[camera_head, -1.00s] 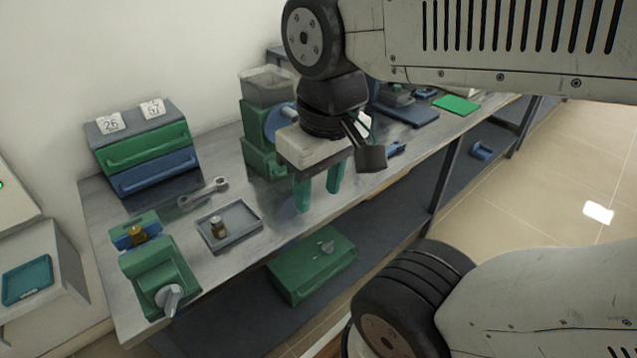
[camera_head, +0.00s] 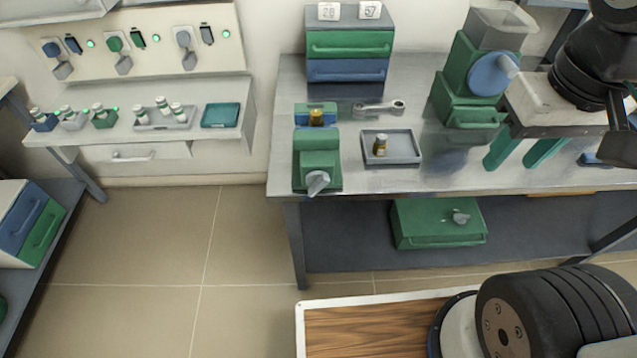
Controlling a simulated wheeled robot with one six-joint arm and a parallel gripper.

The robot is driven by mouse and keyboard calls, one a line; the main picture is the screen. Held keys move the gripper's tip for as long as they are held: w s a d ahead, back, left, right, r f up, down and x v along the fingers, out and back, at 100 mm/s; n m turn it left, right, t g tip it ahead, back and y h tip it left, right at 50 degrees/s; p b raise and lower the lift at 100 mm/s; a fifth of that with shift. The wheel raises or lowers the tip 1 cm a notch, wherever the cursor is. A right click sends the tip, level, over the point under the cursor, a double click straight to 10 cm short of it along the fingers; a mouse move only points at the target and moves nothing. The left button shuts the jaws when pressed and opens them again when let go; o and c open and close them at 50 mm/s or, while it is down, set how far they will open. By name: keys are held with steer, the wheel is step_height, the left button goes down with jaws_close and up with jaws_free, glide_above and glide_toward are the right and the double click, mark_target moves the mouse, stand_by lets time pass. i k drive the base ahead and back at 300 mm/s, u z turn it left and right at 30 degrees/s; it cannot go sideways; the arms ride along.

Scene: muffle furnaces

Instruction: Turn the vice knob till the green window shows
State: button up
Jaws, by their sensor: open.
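The vice (camera_head: 317,160) stands at the front left corner of the steel bench, a green body with a blue jaw (camera_head: 301,115) behind it. A brass-coloured piece (camera_head: 317,117) sits at the blue jaw. The grey vice knob (camera_head: 318,183) is on the front face, its wing tilted. I cannot make out a green window on the vice. My gripper (camera_head: 512,163) is at the right, its two green fingers spread and pointing down, empty. It is well to the right of the knob, in front of the green hopper machine.
A drawer unit (camera_head: 349,52) stands behind. The hopper machine (camera_head: 468,85) is near my gripper. Floor before the vice is clear. A green box (camera_head: 438,222) sits on the lower shelf.

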mark_target(317, 180)
steer(key=u, duration=1.8)
steer(key=k, duration=1.05)
steer(key=z, duration=1.15)
steer(key=i, duration=0.5)
steer(key=z, duration=0.05)
